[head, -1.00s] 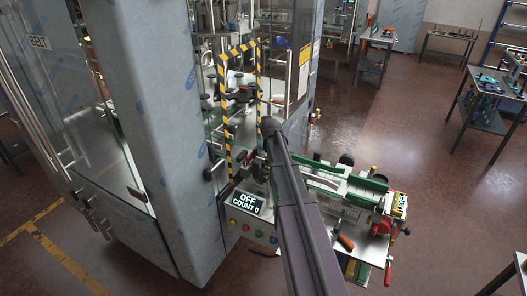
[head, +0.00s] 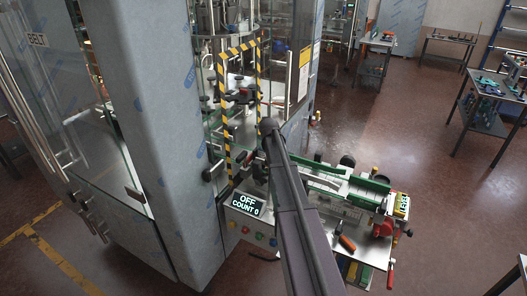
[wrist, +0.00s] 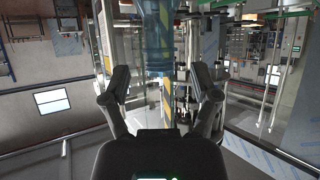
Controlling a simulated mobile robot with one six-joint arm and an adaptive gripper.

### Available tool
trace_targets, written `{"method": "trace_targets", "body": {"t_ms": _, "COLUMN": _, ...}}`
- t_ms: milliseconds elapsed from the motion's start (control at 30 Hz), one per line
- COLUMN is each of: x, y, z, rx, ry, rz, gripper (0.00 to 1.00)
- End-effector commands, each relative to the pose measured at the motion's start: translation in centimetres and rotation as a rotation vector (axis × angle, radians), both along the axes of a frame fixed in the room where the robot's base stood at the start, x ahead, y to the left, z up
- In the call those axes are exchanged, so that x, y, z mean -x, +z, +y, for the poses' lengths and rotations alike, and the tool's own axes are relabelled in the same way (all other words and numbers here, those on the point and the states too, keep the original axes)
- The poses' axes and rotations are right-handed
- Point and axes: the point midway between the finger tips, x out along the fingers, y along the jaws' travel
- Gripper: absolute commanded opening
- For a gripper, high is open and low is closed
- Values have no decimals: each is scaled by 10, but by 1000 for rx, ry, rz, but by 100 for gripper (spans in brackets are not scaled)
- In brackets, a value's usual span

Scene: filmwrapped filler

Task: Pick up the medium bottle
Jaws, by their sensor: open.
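My gripper (head: 241,94) is at the yellow-and-black striped frame (head: 224,125) of the machine, with my arm crossing in front of it. In the wrist view my gripper (wrist: 160,82) is open, its two dark fingers wide apart. A clear bluish, bottle-like cylinder (wrist: 157,35) shows at the top centre, beyond the fingertips and roughly in line with the gap. I cannot tell for sure that it is the medium bottle. Nothing is visibly held between the fingers. No bottle can be made out clearly in the head view.
A grey machine column (head: 165,130) stands close on the left, with glass panels beside it. A display reading OFF, COUNT 0 (head: 247,204) and a bench with a green-railed conveyor (head: 365,187) lie below my arm. Side tables stand to the right; the floor between is open.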

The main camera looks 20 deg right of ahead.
Motion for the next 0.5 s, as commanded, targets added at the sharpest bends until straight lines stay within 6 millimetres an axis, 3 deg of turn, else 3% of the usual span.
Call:
{"method": "trace_targets", "body": {"t_ms": 167, "x": -16, "y": -10, "z": -5, "rx": 0, "ry": 0, "rz": 0, "gripper": 78}}
{"method": "trace_targets", "body": {"t_ms": 500, "x": -18, "y": -10, "z": -6, "rx": 0, "ry": 0, "rz": 0, "gripper": 78}}
